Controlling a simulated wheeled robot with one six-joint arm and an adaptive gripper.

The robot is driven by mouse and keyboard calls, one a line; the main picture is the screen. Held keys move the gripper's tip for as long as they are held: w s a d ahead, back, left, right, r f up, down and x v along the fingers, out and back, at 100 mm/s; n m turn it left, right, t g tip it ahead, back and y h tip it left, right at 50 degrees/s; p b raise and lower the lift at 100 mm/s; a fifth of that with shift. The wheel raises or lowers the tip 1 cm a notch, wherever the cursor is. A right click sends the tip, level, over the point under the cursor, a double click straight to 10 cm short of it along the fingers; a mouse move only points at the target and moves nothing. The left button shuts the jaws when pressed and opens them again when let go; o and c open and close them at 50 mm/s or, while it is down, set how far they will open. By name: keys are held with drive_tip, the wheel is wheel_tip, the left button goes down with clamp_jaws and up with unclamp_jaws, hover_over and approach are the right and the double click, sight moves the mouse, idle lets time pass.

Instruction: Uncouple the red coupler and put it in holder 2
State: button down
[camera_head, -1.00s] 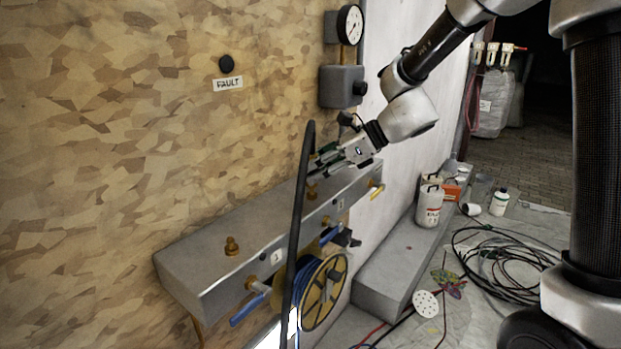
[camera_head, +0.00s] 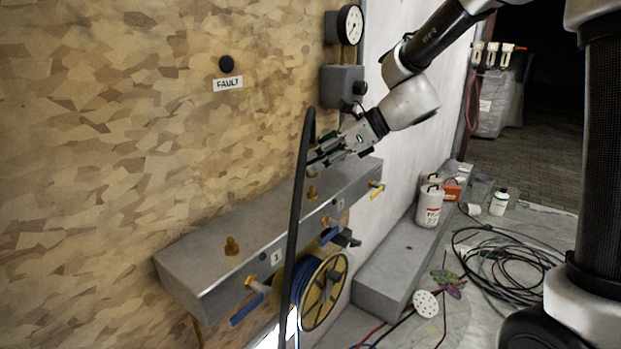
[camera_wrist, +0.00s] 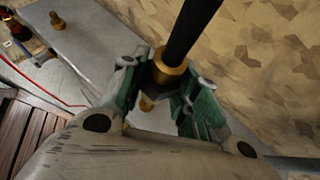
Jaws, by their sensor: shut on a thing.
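My gripper (camera_head: 322,156) is above the far half of a grey box-shaped manifold (camera_head: 215,268) on the wall. In the wrist view my gripper (camera_wrist: 165,92), with green finger pads, is shut on a brass-coloured coupler (camera_wrist: 170,68) at the end of a black hose (camera_wrist: 192,28). No red shows on the coupler. The hose (camera_head: 294,225) arches up and hangs down in front of the manifold. A brass stub (camera_head: 312,192) stands on the manifold below my fingers, apparently apart from the coupler. Another brass stub (camera_head: 232,246) stands bare nearer. I cannot tell which spot is holder 2.
Valves with blue (camera_head: 248,310) and yellow (camera_head: 377,191) handles stick out of the manifold's front. A blue hose reel (camera_head: 326,292) hangs below. A gauge (camera_head: 350,24) and grey box (camera_head: 342,86) are on the wall above. Black cable coils (camera_head: 500,255) lie on the floor.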

sight(315, 142)
drive_tip(key=shift+r, duration=2)
